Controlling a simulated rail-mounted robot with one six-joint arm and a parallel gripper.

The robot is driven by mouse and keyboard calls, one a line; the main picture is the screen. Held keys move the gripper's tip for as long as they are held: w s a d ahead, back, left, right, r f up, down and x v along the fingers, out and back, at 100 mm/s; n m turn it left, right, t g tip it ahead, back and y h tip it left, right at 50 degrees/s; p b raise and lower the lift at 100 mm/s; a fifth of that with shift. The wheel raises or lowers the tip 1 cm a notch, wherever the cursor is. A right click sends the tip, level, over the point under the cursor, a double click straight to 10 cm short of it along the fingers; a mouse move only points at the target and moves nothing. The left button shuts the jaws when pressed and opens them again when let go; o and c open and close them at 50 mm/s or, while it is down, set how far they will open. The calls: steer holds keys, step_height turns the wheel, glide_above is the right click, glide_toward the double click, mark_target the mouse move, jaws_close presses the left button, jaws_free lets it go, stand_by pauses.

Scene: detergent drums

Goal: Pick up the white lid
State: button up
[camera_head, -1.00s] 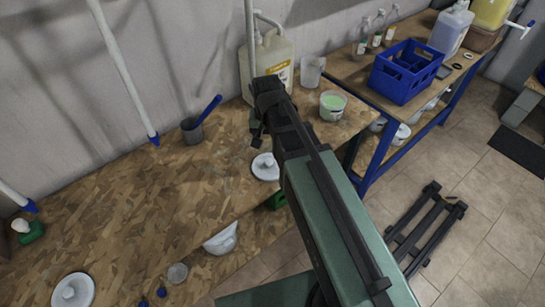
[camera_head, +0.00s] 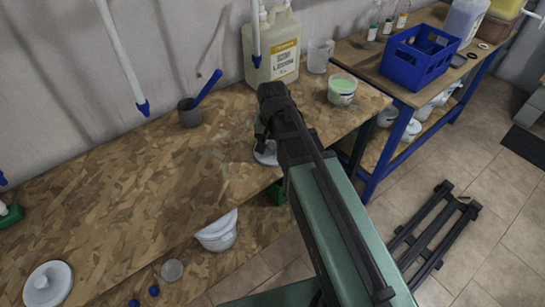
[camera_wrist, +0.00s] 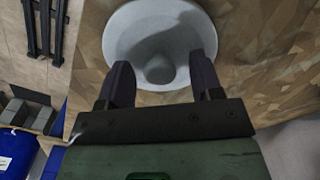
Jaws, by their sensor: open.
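A round white lid (camera_head: 265,155) with a raised knob lies flat on the wooden bench, partly hidden by my gripper (camera_head: 262,138) in the head view. In the wrist view the lid (camera_wrist: 118,38) is just beyond my gripper (camera_wrist: 162,80). The two dark fingers are apart, one on each side of the knob (camera_wrist: 160,68), with nothing visibly held. Whether they touch the knob I cannot tell. A second white lid (camera_head: 48,285) lies at the bench's lower left.
A tub of green stuff (camera_head: 342,90), a clear jug (camera_head: 320,56) and a large labelled canister (camera_head: 272,55) stand behind. A grey cup with a blue handle (camera_head: 190,114) stands left. A blue crate (camera_head: 412,62) is on the right bench. The bench middle is clear.

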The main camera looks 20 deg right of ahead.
steer(key=shift+r, duration=0.1)
steer(key=shift+c, duration=0.2)
steer(key=c, duration=0.9)
steer(key=shift+r, duration=0.1)
